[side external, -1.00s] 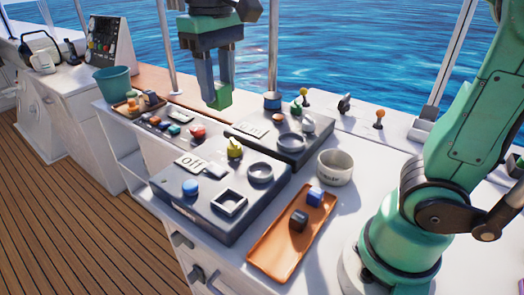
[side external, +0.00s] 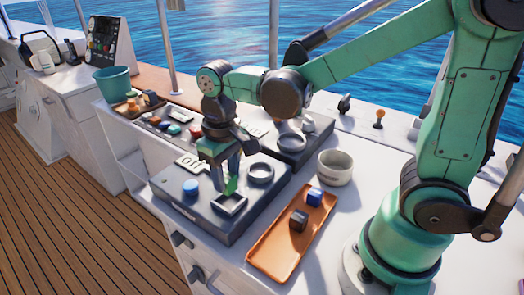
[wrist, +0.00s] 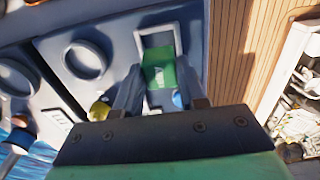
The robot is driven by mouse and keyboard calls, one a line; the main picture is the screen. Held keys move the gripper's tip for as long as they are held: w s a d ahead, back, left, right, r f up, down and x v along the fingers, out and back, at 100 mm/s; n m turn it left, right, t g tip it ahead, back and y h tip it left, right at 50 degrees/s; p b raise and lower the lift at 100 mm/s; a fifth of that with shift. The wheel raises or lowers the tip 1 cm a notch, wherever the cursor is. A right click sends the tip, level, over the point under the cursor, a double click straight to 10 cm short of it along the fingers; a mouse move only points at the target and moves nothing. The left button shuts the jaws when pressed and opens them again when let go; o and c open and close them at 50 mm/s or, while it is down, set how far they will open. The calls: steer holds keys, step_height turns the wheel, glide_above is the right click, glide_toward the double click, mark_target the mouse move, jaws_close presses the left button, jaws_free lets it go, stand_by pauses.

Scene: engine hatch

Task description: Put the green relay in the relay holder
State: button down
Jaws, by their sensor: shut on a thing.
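The green relay (side external: 231,187) is between the fingers of my gripper (side external: 227,180), which is shut on it. It also shows as a green block in the wrist view (wrist: 159,72), between the two fingertips (wrist: 158,78). The relay holder, a square raised frame (side external: 230,206), is on the front dark grey panel. My gripper points down just above the holder. In the wrist view the relay overlaps the near part of the square frame (wrist: 142,40). I cannot tell whether its lower end touches the frame or is inside it.
The front panel (side external: 178,206) also carries a blue knob (side external: 190,187), an "off" plate (side external: 188,161) and a round ring (side external: 261,174). An orange tray (side external: 268,262) with two small blocks lies to the right. A white bowl (side external: 335,168) stands behind it.

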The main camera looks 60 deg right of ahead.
mark_target(226, 176)
steer(key=shift+f, duration=1.65)
steer(key=shift+f, duration=0.15)
steer(key=c, duration=0.5)
jaws_free()
step_height(226, 176, up, 12)
steer(key=shift+r, duration=0.1)
steer(key=shift+s+d+t, duration=0.2)
steer(key=shift+d+t, duration=0.05)
steer(key=shift+t, duration=0.05)
steer(key=s+d+f+t, duration=0.2)
steer(key=d+f+t, duration=0.2)
steer(key=t, duration=0.2)
steer(key=shift+t, duration=0.3)
